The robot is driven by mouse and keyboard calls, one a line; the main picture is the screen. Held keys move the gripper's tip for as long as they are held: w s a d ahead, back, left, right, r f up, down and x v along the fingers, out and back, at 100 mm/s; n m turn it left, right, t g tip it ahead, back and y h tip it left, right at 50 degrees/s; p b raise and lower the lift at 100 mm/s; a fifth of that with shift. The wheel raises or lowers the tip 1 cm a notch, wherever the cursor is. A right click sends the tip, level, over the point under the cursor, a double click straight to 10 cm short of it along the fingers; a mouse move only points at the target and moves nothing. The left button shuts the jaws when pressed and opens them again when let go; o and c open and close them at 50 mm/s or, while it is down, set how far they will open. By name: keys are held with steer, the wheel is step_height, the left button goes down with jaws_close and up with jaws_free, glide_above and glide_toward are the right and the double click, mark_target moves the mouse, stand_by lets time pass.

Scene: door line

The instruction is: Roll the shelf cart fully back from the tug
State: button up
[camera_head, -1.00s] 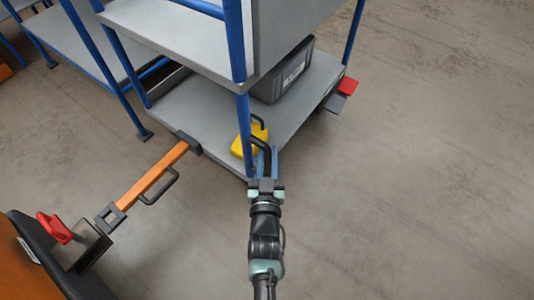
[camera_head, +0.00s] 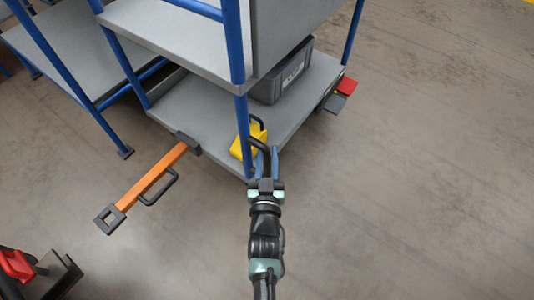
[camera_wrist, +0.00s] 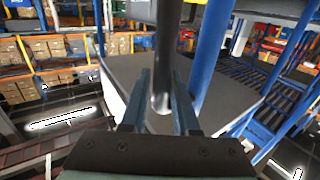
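The shelf cart (camera_head: 190,115) has grey shelves and blue posts. Its orange drawbar (camera_head: 150,178) sticks out to the lower left, with a square black eye at its end. The tug (camera_head: 40,278) shows only in part at the bottom left corner, with a red lever (camera_head: 15,265). The drawbar eye is apart from the tug, with bare floor between them. My gripper (camera_head: 266,160) is at the cart's near corner, its fingers around the black upright handle (camera_head: 257,146).
A grey bin (camera_head: 283,78) and a yellow object (camera_head: 247,142) are on the lower deck. Red and grey pedals (camera_head: 345,90) stick out at the cart's right. A blue-legged table (camera_head: 70,50) stands close at the left. The floor at the right is clear.

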steer(key=o, duration=0.3)
steer(key=shift+d, duration=0.1)
steer(key=shift+o, duration=0.2)
steer(key=s+p, duration=0.5)
steer(key=s, duration=0.8)
steer(key=shift+a, duration=0.25)
